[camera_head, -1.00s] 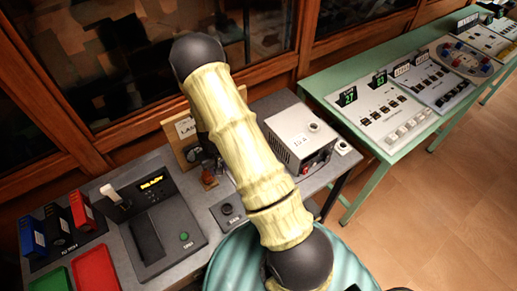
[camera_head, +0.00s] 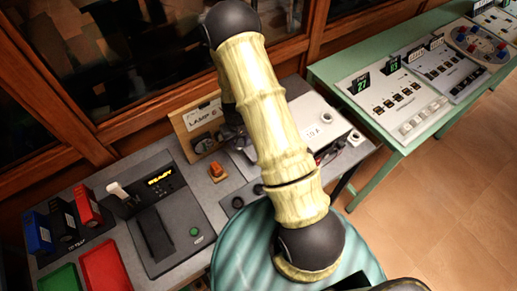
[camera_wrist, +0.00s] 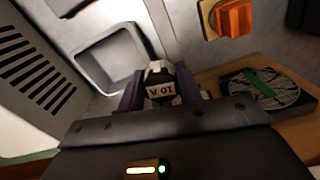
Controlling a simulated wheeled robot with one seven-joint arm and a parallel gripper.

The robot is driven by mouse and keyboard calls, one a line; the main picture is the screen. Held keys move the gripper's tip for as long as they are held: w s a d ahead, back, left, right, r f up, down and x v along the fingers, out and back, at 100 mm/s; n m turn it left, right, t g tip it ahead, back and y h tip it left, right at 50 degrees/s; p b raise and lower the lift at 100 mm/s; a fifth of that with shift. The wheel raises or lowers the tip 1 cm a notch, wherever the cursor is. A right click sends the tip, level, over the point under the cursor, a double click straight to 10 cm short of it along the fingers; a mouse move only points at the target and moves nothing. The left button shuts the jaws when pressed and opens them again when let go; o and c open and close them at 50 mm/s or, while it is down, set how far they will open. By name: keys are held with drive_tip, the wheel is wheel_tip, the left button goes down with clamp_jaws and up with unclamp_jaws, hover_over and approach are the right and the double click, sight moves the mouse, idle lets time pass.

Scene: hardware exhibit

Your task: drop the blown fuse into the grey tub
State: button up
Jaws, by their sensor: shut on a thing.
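My gripper (camera_wrist: 160,84) is shut on a small black-and-white fuse (camera_wrist: 162,93) in the wrist view. In the head view my arm hides the fuse and most of the fingers.
An orange switch (camera_wrist: 236,17) stands on a wooden block beyond the gripper; it also shows in the head view (camera_head: 216,169). A vented box (camera_wrist: 32,75) flanks the tub at left. The lamp board (camera_head: 200,125) stands behind. Red (camera_head: 106,268) and green (camera_head: 58,279) trays lie at left.

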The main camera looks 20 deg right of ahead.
drive_tip(key=d+r+n+b, duration=0.1)
drive_tip(key=d+n+b, duration=0.1)
drive_tip(key=d+b, duration=0.6)
drive_tip(key=shift+s+d+r, duration=0.3)
drive_tip(key=shift+s+d, duration=0.15)
drive_tip(key=shift+d, duration=0.3)
wheel_tip(320, 180, down, 6)
drive_tip(key=b, duration=0.5)
drive_tip(key=o, duration=1)
drive_tip(key=shift+o, duration=0.2)
